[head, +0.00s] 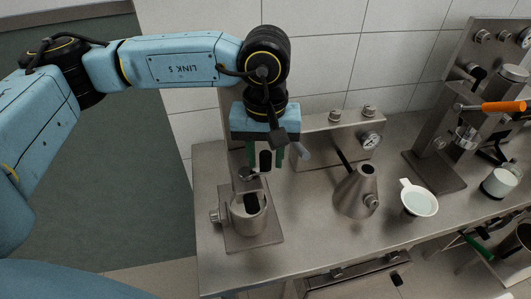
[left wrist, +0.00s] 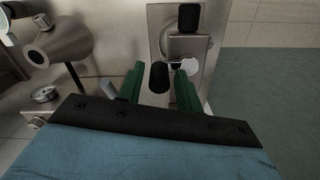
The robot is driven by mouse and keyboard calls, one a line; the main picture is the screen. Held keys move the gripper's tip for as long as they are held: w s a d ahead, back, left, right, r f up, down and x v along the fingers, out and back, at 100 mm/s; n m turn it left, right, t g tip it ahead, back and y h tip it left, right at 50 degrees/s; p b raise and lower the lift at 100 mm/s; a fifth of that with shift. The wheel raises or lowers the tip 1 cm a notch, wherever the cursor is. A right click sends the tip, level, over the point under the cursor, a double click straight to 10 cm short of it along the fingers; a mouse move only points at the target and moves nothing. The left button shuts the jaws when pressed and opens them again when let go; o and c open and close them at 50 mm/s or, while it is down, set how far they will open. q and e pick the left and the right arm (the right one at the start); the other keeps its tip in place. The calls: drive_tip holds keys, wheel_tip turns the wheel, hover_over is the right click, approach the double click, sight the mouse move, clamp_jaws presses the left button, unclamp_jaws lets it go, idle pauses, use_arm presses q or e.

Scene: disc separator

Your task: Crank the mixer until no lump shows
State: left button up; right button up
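The mixer (head: 247,219) is a steel vessel on a square plate at the left end of the counter. It also shows in the left wrist view (left wrist: 187,47), at the top. A black crank grip (head: 265,161) stands above it, and I also see this grip in the left wrist view (left wrist: 158,77). My left gripper (head: 265,158) points down, with its green fingers on either side of the grip. In the left wrist view (left wrist: 158,92) gaps show between fingers and grip. The vessel's contents are mostly hidden, so I cannot tell whether lumps show. My right gripper is not in view.
A steel conical jug (head: 356,193) stands right of the mixer, before a box with a gauge (head: 371,140). A white cup (head: 418,200) and a lever machine with an orange handle (head: 503,106) are farther right. Bare counter lies between mixer and jug.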

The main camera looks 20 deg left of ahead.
sight(265, 154)
use_arm(q)
drive_tip(key=shift+o, duration=0.5)
drive_tip(key=shift+r, duration=0.25)
wheel_tip(265, 154, up, 13)
drive_tip(key=shift+b, duration=0.35)
drive_tip(key=shift+f, duration=0.1)
